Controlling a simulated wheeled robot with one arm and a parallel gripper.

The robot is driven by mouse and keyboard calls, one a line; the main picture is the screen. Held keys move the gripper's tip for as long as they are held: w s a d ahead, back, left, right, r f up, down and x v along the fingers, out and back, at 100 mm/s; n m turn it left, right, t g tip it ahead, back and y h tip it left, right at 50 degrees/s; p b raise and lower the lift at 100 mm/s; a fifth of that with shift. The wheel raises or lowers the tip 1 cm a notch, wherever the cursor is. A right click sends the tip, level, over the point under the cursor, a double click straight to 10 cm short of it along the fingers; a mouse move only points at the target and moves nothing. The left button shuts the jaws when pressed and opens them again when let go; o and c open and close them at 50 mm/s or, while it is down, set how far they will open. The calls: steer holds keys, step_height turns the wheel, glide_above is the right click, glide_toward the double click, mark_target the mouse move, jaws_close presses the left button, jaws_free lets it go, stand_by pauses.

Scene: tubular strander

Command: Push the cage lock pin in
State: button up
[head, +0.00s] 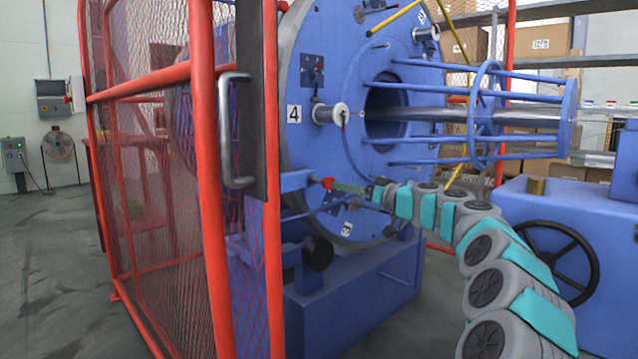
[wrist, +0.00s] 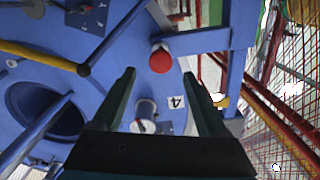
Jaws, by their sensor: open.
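The cage lock pin shows as a red ball knob (head: 328,183) at the end of a blue bracket (head: 296,181) on the left of the strander's blue disc. In the wrist view the red knob (wrist: 161,61) lies just beyond the fingertips, between their lines, with the blue bracket behind it. My gripper (head: 349,188) is right of the knob and close to it in the head view. In the wrist view my gripper (wrist: 158,74) is open and empty, with its dark green fingers apart. The pin's shaft is mostly hidden, and contact cannot be told.
A red mesh cage guard (head: 160,180) with a grey handle (head: 229,130) stands left of the pin. The blue disc (head: 350,40) carries white spools, one by the number 4 (head: 294,114). Blue rods (head: 470,70) project right above my arm. A black handwheel (head: 550,262) stands at right.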

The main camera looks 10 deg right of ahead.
mark_target(329, 183)
steer(key=shift+p+x, duration=0.4)
steer(key=shift+x, duration=3.3)
steer(key=shift+c, duration=0.2)
jaws_close()
